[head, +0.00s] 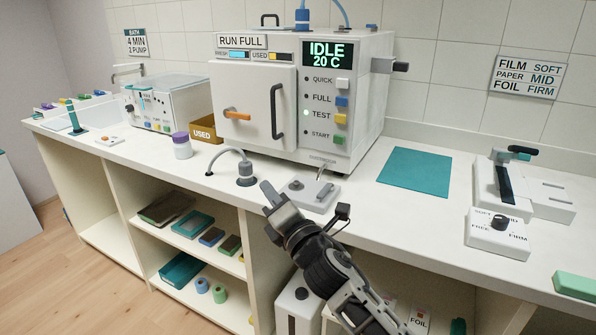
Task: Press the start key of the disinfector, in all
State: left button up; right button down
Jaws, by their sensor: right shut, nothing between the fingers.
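The disinfector (256,110) is the big white box at the back middle of the counter. Its display (327,55) reads IDLE 20 C. On its right panel, a column of keys is labelled QUICK, FULL, TEST and START. The green start key (338,140) is lowest. The lamp beside TEST (306,112) looks lit; the others look dark. A sign on top (242,41) reads RUN FULL. My right gripper (269,196) is shut and empty, over the counter's front edge, below and left of the start key and apart from it. My left gripper is not in view.
A grey pedal-like block (308,194) and a hose fitting (246,176) stand near my right gripper. A teal mat (416,171) lies right of the disinfector, with a sealer-like device (545,190) beyond. A brown USED bin (205,127) stands left. Shelves are below.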

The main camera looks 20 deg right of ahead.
aim_at(338, 139)
jog(key=u, duration=0.55)
jog(key=k, duration=0.65)
jog(key=u, duration=0.3)
jog(key=i, duration=0.5)
jog(key=z, duration=0.95)
jog(key=i, duration=0.65)
jog(key=z, duration=0.4)
